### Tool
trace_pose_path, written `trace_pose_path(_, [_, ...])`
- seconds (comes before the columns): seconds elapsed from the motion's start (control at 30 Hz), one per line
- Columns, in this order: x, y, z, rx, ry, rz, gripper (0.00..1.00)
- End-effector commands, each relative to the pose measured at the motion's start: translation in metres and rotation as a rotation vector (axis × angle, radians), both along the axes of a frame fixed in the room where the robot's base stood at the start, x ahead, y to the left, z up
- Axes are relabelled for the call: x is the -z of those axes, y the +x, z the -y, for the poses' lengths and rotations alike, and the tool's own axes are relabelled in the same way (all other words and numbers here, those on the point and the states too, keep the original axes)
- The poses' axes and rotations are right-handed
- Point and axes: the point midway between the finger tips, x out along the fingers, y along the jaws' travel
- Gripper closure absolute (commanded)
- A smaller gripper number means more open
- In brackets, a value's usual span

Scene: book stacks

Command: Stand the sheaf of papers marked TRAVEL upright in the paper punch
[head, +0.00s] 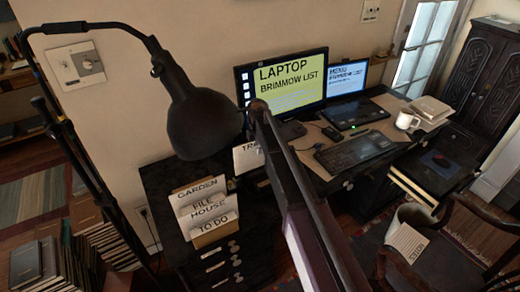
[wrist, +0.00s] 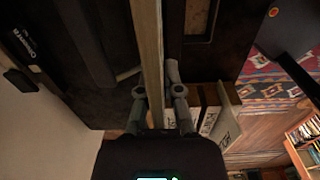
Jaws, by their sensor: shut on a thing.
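The white TRAVEL sheaf (head: 246,159) shows only its first letters in the head view, beside the rack on the dark cabinet; my arm hides the rest. In the wrist view my gripper (wrist: 157,97) is shut on a thin, pale sheaf seen edge-on (wrist: 148,45), which runs up out of the frame. Its marking cannot be read there; its place matches the TRAVEL sheaf. I cannot make out the paper punch for certain in either view.
A rack with sheaves marked GARDEN (head: 197,187), FILE HOUSE (head: 208,209) and TO DO (head: 214,231) stands close left. A lamp (head: 200,118) hangs in the foreground. The monitor (head: 283,83), laptop (head: 352,108), keyboard (head: 356,150) and mug (head: 406,120) crowd the desk.

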Motion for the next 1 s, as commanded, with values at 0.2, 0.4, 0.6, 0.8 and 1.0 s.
trace_pose_path(0.2, [0.013,0.0,0.0,0.001,0.0,0.0,1.0])
trace_pose_path(0.4, [0.023,0.0,0.001,0.001,0.0,0.0,1.0])
trace_pose_path(0.6, [0.033,0.0,0.001,0.001,0.0,0.0,1.0])
trace_pose_path(0.8, [0.043,0.0,0.001,0.002,0.0,0.0,1.0])
trace_pose_path(1.0, [0.052,0.0,0.002,0.002,0.0,0.0,1.0])
